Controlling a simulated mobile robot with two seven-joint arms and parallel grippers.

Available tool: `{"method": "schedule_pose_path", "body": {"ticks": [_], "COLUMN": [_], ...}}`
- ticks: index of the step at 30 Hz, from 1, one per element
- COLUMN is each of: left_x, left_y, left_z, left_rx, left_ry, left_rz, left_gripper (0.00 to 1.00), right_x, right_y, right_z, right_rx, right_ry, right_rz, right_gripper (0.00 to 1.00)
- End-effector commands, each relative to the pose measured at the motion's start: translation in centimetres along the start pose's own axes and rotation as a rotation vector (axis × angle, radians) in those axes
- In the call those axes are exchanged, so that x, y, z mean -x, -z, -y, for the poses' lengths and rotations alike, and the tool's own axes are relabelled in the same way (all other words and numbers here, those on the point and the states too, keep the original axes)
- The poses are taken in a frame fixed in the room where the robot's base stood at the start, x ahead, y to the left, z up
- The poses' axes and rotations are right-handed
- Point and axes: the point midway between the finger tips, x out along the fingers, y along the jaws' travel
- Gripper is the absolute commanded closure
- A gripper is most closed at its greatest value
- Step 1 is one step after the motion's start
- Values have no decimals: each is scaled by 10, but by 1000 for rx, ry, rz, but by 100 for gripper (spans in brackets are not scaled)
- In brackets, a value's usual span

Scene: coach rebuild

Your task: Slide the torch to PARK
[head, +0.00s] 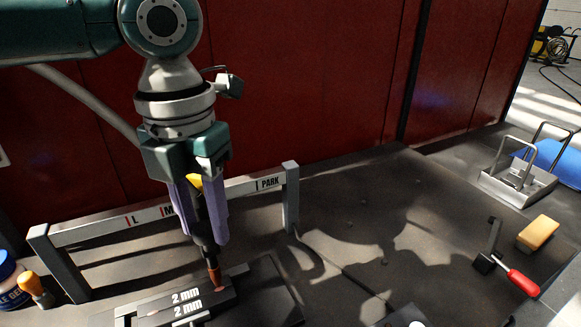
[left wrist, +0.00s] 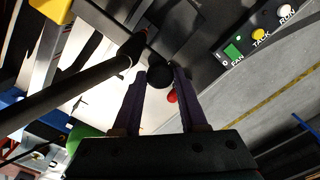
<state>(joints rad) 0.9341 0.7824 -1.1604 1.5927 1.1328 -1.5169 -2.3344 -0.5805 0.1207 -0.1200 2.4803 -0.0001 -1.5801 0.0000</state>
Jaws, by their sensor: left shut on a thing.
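The torch (head: 214,262), dark with a copper-coloured tip, hangs in front of the rail (head: 95,228). The rail carries marks L and M at the left and PARK (head: 268,183) at its right end. My left gripper (head: 206,236), with purple fingers, is at the torch, left of the PARK mark, and is shut on it. The fingers hide part of the torch and rail. A yellow part (head: 195,182) shows between them. In the left wrist view the fingers (left wrist: 160,76) stand either side of a round black part. My right gripper is not in view.
Dark blocks marked 2 mm (head: 187,296) lie under the torch tip. The rail's right post (head: 290,200) stands beside PARK. A red-handled tool (head: 523,282), a tan block (head: 538,233) and a metal holder (head: 517,185) are at the right. A button panel (left wrist: 260,42) shows in the wrist view.

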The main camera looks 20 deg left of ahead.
Motion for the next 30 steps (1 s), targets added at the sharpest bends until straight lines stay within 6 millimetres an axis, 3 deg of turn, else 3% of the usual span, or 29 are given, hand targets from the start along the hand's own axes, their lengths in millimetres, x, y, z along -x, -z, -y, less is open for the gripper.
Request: {"method": "schedule_pose_path", "body": {"ticks": [4, 30], "left_x": [0, 1], "left_y": [0, 0], "left_z": [0, 0], "left_rx": [1, 1], "left_ry": [0, 0], "left_rz": [1, 1], "left_gripper": [100, 100], "right_x": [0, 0], "right_y": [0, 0], "right_z": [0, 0], "right_rx": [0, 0], "right_ry": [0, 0], "right_rz": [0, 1], "right_gripper": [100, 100]}}
